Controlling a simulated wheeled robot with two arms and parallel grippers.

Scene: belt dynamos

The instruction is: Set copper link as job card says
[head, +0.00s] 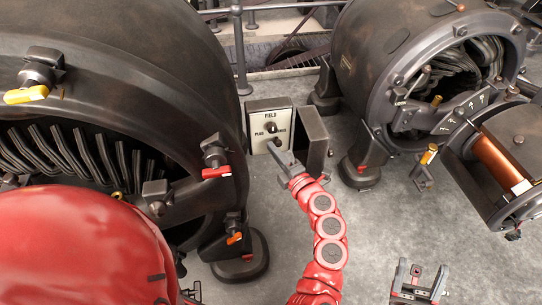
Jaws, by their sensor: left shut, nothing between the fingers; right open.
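My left gripper (277,151) is shut and empty. It is at the lower edge of a pale plate marked FIELD (282,114), close to a dark knob; I cannot tell whether it touches. My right gripper (417,274) is open and empty above the floor at the lower right. A dark plate with white arrow marks (465,108) is on the right-hand dynamo (375,60). I cannot make out a copper link for certain. A copper-coloured winding (497,158) shows on the machine at the right. No job card can be made out.
A large dark dynamo (130,50) fills the left, with red (216,172), orange (235,238) and yellow (25,95) handled parts. A grey box (315,140) stands right of the plate. A railing (240,50) runs behind. The floor (385,225) between the machines is clear.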

